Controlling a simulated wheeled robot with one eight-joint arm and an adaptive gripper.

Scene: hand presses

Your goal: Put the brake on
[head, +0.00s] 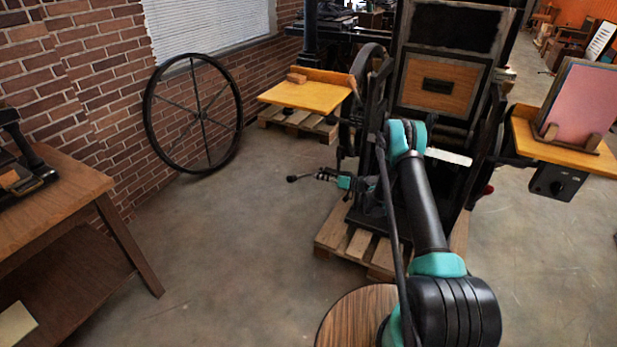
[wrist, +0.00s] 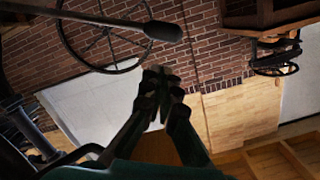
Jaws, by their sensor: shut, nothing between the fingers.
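The hand press (head: 440,85) stands on a wooden pallet in the middle of the head view. A thin rod with a black knob (head: 292,178) sticks out left from the press's lower side; it looks like the brake lever. In the wrist view the rod enters from the upper left and its black grip (wrist: 165,32) ends just above my fingertips. My gripper (wrist: 160,73) is shut and empty, with a visible gap to the grip in that view. In the head view my gripper (head: 324,174) is beside the rod; my arm hides part of the press.
A large spoked wheel (head: 193,113) leans on the brick wall. A wooden table (head: 50,205) stands at the left. Yellow feed boards (head: 305,96) flank the press, the right one holding pink sheets (head: 585,103). The floor left of the press is clear.

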